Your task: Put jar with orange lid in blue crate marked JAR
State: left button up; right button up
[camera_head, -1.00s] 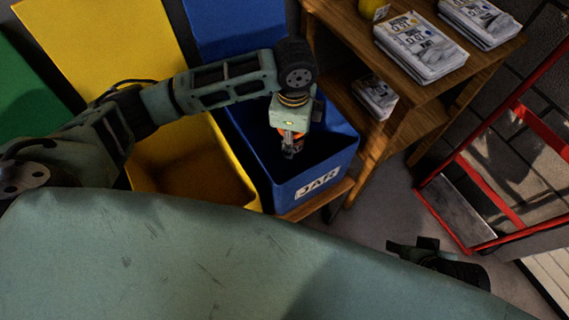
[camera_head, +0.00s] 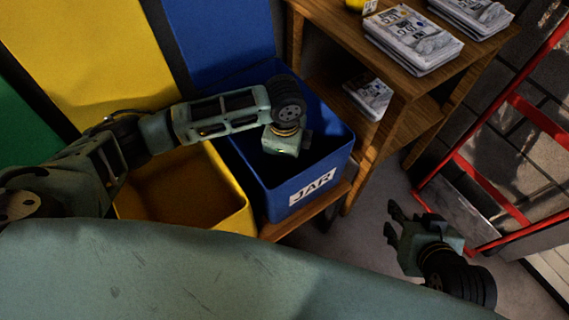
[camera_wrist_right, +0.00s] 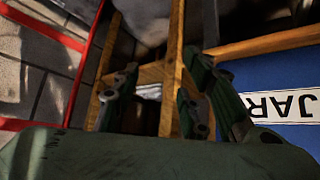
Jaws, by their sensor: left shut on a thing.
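The blue crate marked JAR (camera_head: 267,189) stands in the middle of the head view, its white label facing me. Its front and label also show at the right of the right wrist view (camera_wrist_right: 285,75), upside down. My left gripper (camera_head: 284,149) points down inside the crate's opening. Its fingers and the jar with the orange lid are hidden now behind the gripper body and the crate's front wall; it is shut on the jar. My right gripper (camera_head: 393,222) is open and empty, to the right of the crate and apart from it.
A yellow crate (camera_head: 235,222) stands directly left of the blue one. A wooden shelf (camera_head: 405,90) with stacks of newspapers (camera_head: 412,40) is close on the right. A red hand truck (camera_head: 490,190) stands farther right. Open floor lies between shelf and hand truck.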

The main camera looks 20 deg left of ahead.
pick_arm(q)
jog(key=shift+f, duration=0.5)
pick_arm(e)
jog(key=shift+w+a+r+t, duration=0.3)
jog(key=shift+w+r+t, duration=0.3)
jog(key=shift+w, duration=0.3)
pick_arm(q)
jog(key=shift+f, duration=0.2)
pick_arm(e)
jog(key=shift+s+d+f+g, duration=0.1)
jog(key=shift+s+f+g, duration=0.1)
jog(key=shift+s+g, duration=0.1)
jog(key=shift+s, duration=0.1)
pick_arm(q)
jog(key=o, duration=1.3)
jog(key=shift+f, duration=0.15)
pick_arm(e)
jog(key=shift+s+f, duration=0.15)
